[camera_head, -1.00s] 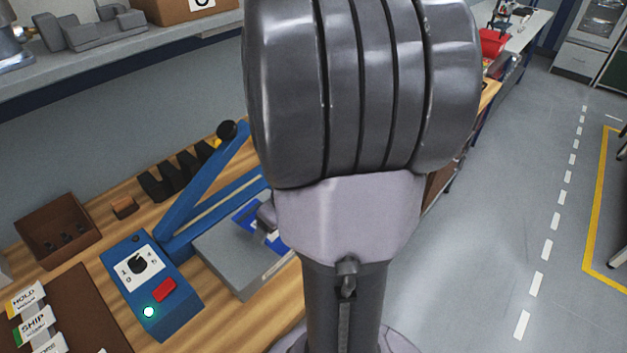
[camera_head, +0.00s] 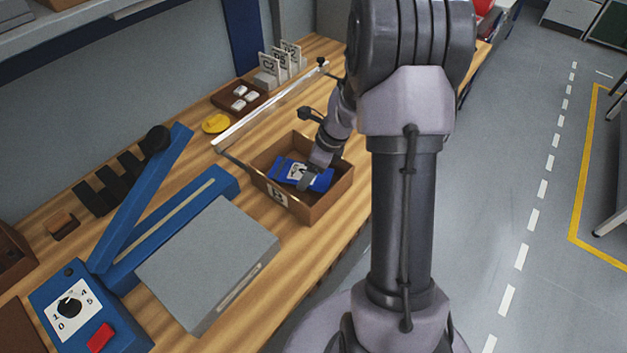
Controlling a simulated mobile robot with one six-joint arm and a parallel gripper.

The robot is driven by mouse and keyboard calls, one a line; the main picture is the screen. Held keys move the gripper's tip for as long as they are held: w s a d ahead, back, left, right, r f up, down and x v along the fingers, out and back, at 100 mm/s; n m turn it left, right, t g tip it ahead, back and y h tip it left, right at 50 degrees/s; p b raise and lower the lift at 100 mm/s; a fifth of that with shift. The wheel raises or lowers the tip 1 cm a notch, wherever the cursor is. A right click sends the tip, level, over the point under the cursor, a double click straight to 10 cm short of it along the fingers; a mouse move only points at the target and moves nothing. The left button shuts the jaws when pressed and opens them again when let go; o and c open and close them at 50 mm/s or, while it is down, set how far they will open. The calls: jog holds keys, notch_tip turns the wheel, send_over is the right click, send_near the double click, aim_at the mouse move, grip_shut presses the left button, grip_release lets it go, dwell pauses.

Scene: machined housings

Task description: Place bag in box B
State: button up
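The blue bag (camera_head: 318,182) with a white label shows at the opening of a brown open box (camera_head: 318,208). The box has a white front tag whose letter is small and looks like a B. The bag is within the outline of the box walls; I cannot tell whether it touches the floor of the box. My gripper (camera_head: 306,180) points down into the box, with its fingers at the bag, and appears shut on it. The fingertips are partly hidden against the bag.
A blue sealer (camera_head: 165,225) with a bare grey plate (camera_head: 210,262) stands left of the box. A metal rail (camera_head: 268,106) runs behind the box. Beyond it are a yellow item (camera_head: 215,123), a small brown tray (camera_head: 238,98) and several lettered cards (camera_head: 280,58).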

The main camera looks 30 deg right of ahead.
notch_tip(320, 180, down, 4)
jog(key=shift+r+b, duration=0.25)
jog(key=shift+b, duration=0.35)
jog(key=shift+r, duration=0.2)
jog(key=o, duration=1.3)
jog(key=shift+d+f, duration=0.1)
jog(key=shift+f, duration=0.05)
jog(key=p+v, duration=0.5)
jog(key=v, duration=0.6)
jog(key=shift+s+d+r, duration=0.1)
jog(key=shift+r, duration=0.3)
jog(key=s+a+r+n+t, duration=0.1)
jog(key=s+a+r+n, duration=0.4)
jog(key=a+r+n, duration=0.35)
jog(key=s+a+r+n+t, duration=0.1)
jog(key=s+a+r+n, duration=0.6)
jog(key=a, duration=0.3)
jog(key=shift+s+a+f+n+t+h+b, duration=0.1)
jog(key=shift+s+a+n+b, duration=0.45)
jog(key=shift+s+n, duration=0.65)
jog(key=shift+s+a+n+t+h+b, duration=0.1)
jog(key=shift+s+a+n+b, duration=0.3)
jog(key=shift+s+a+n, duration=0.75)
jog(key=shift+s+a+f+n+t+h+b, duration=0.15)
jog(key=shift+s+n+b, duration=0.5)
jog(key=shift+n, duration=1.05)
